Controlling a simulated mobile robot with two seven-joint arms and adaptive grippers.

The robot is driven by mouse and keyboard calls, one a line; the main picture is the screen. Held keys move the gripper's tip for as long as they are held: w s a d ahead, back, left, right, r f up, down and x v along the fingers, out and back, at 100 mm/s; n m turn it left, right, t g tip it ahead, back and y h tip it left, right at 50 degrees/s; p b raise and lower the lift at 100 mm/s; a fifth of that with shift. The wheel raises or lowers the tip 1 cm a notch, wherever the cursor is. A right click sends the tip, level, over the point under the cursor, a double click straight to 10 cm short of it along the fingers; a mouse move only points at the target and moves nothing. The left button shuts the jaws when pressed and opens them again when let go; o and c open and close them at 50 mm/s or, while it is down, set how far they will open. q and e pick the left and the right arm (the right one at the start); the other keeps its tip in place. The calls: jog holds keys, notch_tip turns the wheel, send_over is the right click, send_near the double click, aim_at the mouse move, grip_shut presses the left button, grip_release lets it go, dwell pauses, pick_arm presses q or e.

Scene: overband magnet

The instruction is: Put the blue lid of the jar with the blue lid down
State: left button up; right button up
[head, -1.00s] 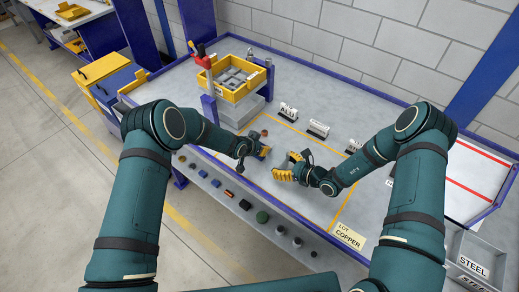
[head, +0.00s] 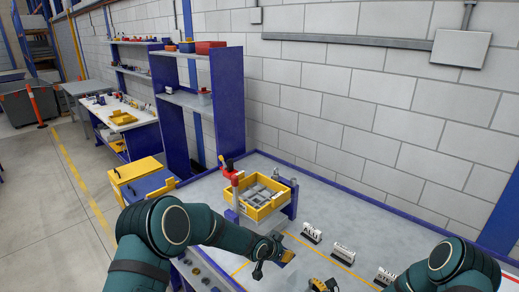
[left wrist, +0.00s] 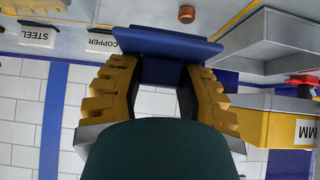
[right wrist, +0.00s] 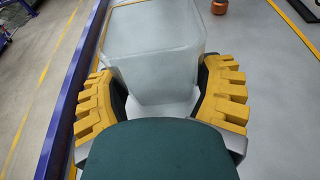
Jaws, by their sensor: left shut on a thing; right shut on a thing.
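My left gripper (head: 284,256) is shut on the blue lid, low over the table in the head view. In the left wrist view the blue lid (left wrist: 165,44) sits between the yellow fingers (left wrist: 162,88), its broad plate beyond the tips. My right gripper (head: 324,286) shows at the bottom edge of the head view. In the right wrist view its yellow fingers (right wrist: 163,98) are shut on the clear jar (right wrist: 155,50). No lid shows on the jar there. Whether the lid touches the table cannot be told.
A small copper-coloured piece (left wrist: 187,14) lies on the table near the lid; the right wrist view shows it too (right wrist: 219,6). A yellow bin (head: 258,198) with a red-handled clamp stands behind my left gripper. Label signs (head: 343,253) stand along the back. Grey table around is mostly clear.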

pick_arm(q)
jog(key=shift+f, duration=0.1)
jog(key=shift+f, duration=0.25)
jog(key=shift+s+d+f+m+g+h, duration=0.15)
jog(key=shift+m+g+h, duration=0.1)
jog(key=shift+m, duration=0.15)
jog(key=shift+d+f+m+g+h, duration=0.15)
jog(key=shift+m+g, duration=0.1)
jog(key=shift+m, duration=0.15)
jog(key=shift+a+r+m+g+h, duration=0.1)
jog(key=shift+r+m+g+h, duration=0.15)
jog(key=shift+m+g, duration=0.35)
jog(key=shift+a+r+m+g+h, duration=0.15)
jog(key=shift+r+m+g+h, duration=0.15)
jog(key=shift+m, duration=0.3)
jog(key=shift+a+f, duration=0.1)
jog(key=shift+f, duration=4.65)
jog(key=shift+f, duration=0.2)
